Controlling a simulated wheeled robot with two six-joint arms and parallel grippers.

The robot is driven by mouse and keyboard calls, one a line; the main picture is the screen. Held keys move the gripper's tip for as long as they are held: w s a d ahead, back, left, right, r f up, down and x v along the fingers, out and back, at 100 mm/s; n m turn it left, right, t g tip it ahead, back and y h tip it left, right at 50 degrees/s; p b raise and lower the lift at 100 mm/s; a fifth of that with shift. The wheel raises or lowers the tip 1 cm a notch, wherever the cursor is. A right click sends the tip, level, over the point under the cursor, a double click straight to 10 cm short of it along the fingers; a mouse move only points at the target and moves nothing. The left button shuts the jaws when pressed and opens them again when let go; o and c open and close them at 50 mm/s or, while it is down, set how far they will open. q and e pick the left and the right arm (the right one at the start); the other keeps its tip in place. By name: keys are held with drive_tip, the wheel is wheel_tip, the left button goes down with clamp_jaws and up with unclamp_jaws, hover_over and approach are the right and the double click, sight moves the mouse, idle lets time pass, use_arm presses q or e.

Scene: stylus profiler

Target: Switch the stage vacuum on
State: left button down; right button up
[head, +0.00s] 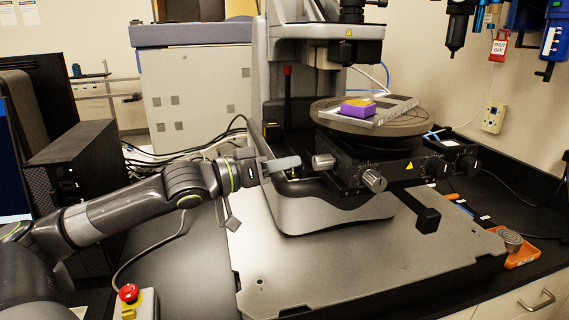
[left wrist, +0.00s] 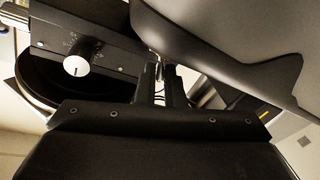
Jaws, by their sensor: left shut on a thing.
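The stylus profiler has a round stage (head: 335,118) above a black stage block (head: 350,158) with silver knobs (head: 374,181). My left gripper (head: 284,164) is at the left side of this block, close to the grey column. In the left wrist view its dark fingers (left wrist: 161,84) are close together on a small shiny metal lever (left wrist: 158,66), mostly hidden between the tips. Whether this is the vacuum switch, and which way it is set, I cannot tell. A white-faced knob (left wrist: 76,65) shows left of the fingers. My right gripper is not in view.
A purple block (head: 357,109) and a grey angled plate (head: 397,108) lie on the stage. A black arm (head: 428,215) juts out at front right. The grey base plate (head: 330,270) is clear in front. A red button (head: 129,292) stands at front left.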

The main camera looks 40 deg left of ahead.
use_arm(q)
drive_tip(key=m, duration=0.2)
drive_tip(key=shift+s+d+m+t, duration=0.2)
drive_tip(key=shift+m+t, duration=0.1)
drive_tip(key=m, duration=0.2)
drive_tip(key=shift+s+d+f+m+h, duration=0.1)
drive_tip(key=shift+s+d+m+h, duration=0.1)
drive_tip(key=shift+m+h, duration=0.15)
drive_tip(key=shift+s+d+f+m+h+b, duration=0.15)
drive_tip(key=shift+m+h+b, duration=0.3)
drive_tip(key=shift+m+b, duration=0.6)
drive_tip(key=shift+d+m+b, duration=0.15)
drive_tip(key=shift+m+b, duration=0.5)
drive_tip(key=shift+m, duration=0.75)
drive_tip(key=shift+s, duration=0.1)
drive_tip(key=c, duration=1.5)
unclamp_jaws()
drive_tip(key=shift+c, duration=0.2)
